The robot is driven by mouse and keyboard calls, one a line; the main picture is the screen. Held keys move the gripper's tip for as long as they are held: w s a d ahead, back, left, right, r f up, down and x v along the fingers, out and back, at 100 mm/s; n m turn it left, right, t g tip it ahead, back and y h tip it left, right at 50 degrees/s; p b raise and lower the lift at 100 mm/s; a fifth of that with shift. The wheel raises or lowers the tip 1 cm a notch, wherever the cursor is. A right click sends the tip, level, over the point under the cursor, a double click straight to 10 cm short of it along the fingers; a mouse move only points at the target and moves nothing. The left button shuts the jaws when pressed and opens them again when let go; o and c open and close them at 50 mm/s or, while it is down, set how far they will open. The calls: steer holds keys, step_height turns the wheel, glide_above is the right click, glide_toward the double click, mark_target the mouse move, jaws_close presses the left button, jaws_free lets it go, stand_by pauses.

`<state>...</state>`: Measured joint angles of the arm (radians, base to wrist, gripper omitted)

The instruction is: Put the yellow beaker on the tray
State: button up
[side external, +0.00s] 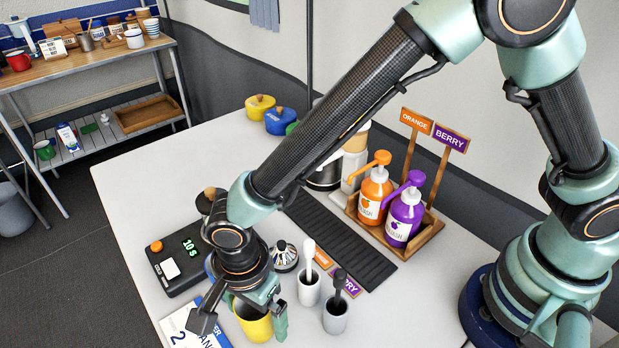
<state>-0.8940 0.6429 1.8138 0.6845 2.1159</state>
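The yellow beaker (254,324) stands upright at the front of the white table, partly hidden by my gripper above it. My gripper (243,322) points down with its fingers far apart, one on each side of the beaker. A gap shows between the dark left finger and the beaker; the teal right finger is close to its right side, and contact is unclear. A long black ribbed tray (345,238) lies in the middle of the table, its upper end partly hidden behind my arm. No beaker shows on its visible part.
Two grey cups (309,290) (336,316) with utensils stand right of the beaker. A black scale (180,262) reading 10 s is behind left. A wooden caddy (428,236) holds orange and purple pump bottles. A blue-and-white card (180,328) lies left of the beaker.

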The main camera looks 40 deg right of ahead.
step_height(320, 180, up, 12)
steer(key=w+d+r+n+t+y, duration=0.1)
steer(key=w+d+r+n, duration=0.15)
steer(key=d, duration=0.25)
steer(key=w+d+r+n, duration=0.1)
steer(key=w+d+r, duration=0.2)
steer(key=d, duration=0.1)
steer(key=s+d+r+n+t, duration=0.1)
steer(key=d+n, duration=0.4)
steer(key=d, duration=0.7)
steer(key=s+d+r+n+t+h, duration=0.1)
steer(key=s+d+r+n+t, duration=0.1)
steer(key=d, duration=1)
step_height(320, 180, up, 2)
steer(key=n+t, duration=0.1)
steer(key=n, duration=0.2)
steer(key=shift+s+t, duration=0.25)
steer(key=shift+t, duration=0.05)
steer(key=shift+r+n, duration=0.1)
steer(key=shift+n, duration=0.15)
